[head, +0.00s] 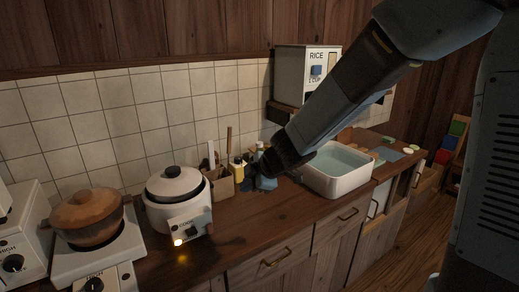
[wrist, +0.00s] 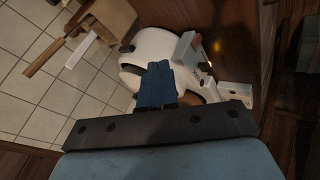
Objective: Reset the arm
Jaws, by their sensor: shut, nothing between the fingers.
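My gripper (wrist: 160,70) is shut and empty; its blue fingers lie together in the middle of the wrist view. In the head view my arm reaches down from the upper right, and its dark end is above the counter between the rice cooker (head: 176,200) and the white basin (head: 338,182). In the wrist view the white rice cooker (wrist: 150,45) appears behind my fingertips, partly hidden by them. I cannot tell the exact gap between them.
A utensil box (head: 222,186) stands beside the rice cooker along the tiled wall. A brown pot (head: 86,216) sits on a stove at the left. The counter front (head: 255,235) is clear.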

